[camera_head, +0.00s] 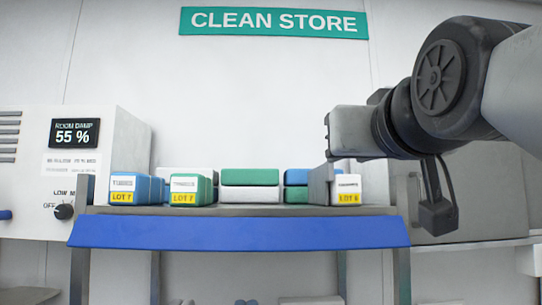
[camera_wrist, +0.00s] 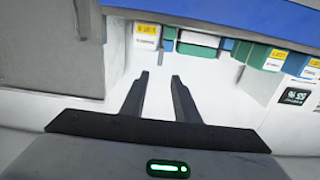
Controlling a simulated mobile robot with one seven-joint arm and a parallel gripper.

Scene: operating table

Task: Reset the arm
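My gripper (camera_wrist: 159,75) shows in the wrist view with its two dark fingers apart and nothing between them. In the head view my gripper's grey body (camera_head: 350,132) is at the right, above the right end of the shelf, and its fingers are not clearly seen there. My arm comes in from the upper right. A white box with a yellow LOT 6 label (camera_head: 347,190) stands below the gripper body, and it also shows in the wrist view (camera_wrist: 147,33), beyond the fingertips and apart from them.
A blue-fronted shelf (camera_head: 240,233) holds several boxes, among them a blue LOT 7 box (camera_head: 133,188) and a green one (camera_head: 188,190). A white cabinet with a 55 % display (camera_head: 74,133) stands left. The wall above the boxes is clear below the CLEAN STORE sign (camera_head: 274,22).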

